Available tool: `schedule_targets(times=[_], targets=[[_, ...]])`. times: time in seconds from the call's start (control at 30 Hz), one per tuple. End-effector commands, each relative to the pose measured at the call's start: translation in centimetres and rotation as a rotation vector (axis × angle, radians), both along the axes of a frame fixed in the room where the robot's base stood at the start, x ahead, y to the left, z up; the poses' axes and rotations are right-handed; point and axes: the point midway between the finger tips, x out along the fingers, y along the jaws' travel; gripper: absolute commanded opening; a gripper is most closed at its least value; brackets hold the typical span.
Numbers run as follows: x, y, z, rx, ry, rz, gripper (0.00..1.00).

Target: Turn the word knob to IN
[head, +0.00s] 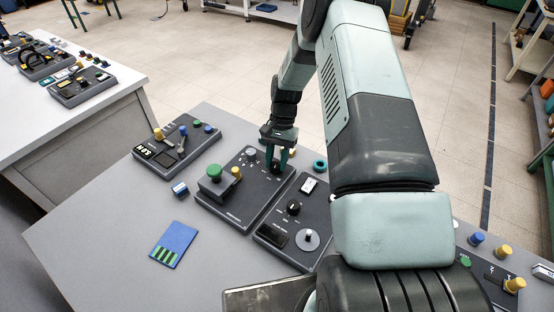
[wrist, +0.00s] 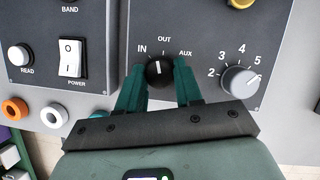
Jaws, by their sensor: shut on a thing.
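The word knob (wrist: 158,73) is round and black, on a dark grey panel (wrist: 205,30) with the labels IN, OUT and AUX around it. Its white line points up, about at OUT; IN is to the left and AUX to the right. My gripper (wrist: 159,78) has its teal fingers on either side of the knob, shut on it. In the head view my gripper (head: 278,160) reaches down onto the far part of the middle panel (head: 235,209). The fingers mostly hide the knob there.
A grey numbered knob (wrist: 240,80) sits close to the right finger. A white power switch (wrist: 71,57) and an orange ring (wrist: 15,110) are to the left.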

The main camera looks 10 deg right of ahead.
Motion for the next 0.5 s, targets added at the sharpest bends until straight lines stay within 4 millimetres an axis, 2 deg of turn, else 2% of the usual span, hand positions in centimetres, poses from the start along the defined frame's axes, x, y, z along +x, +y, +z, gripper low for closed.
schedule_targets(times=[0.5], targets=[[0.19,0.22,0.08,-0.001,-0.003,0.358,0.04]])
